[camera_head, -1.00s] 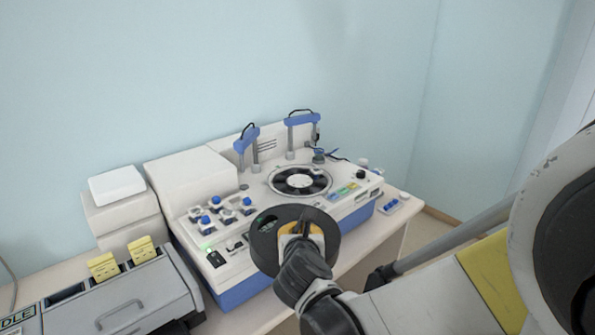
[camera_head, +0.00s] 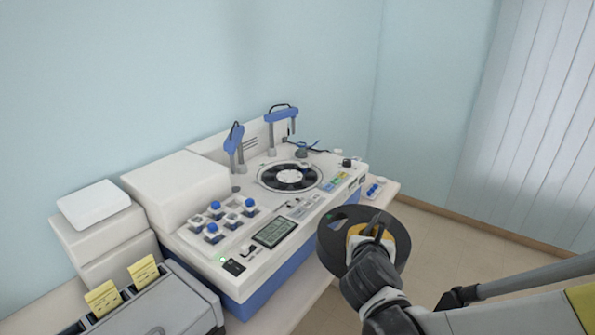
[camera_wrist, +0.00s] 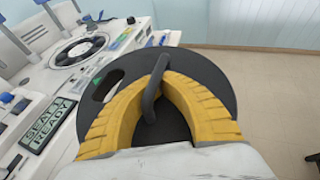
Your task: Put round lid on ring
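The round lid (camera_head: 329,238) is a flat dark disc with an oval hole and a raised handle bar. My gripper (camera_head: 372,232) is shut on that handle and holds the lid in the air, right of the machine's front corner. In the wrist view the yellow fingers (camera_wrist: 155,88) close around the handle, with the lid (camera_wrist: 210,75) spreading beyond them. The ring (camera_head: 268,180) is a dark ring with a white centre, set in the top of the white machine. It also shows in the wrist view (camera_wrist: 66,57), left of and beyond the lid, uncovered.
The white and blue machine (camera_head: 262,215) stands on the table, with two blue-topped arms (camera_head: 235,145) (camera_head: 283,116) behind the ring. Several blue-capped bottles (camera_head: 214,206) sit at its left. A grey unit with yellow holders (camera_head: 145,270) is at lower left. Open floor lies right.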

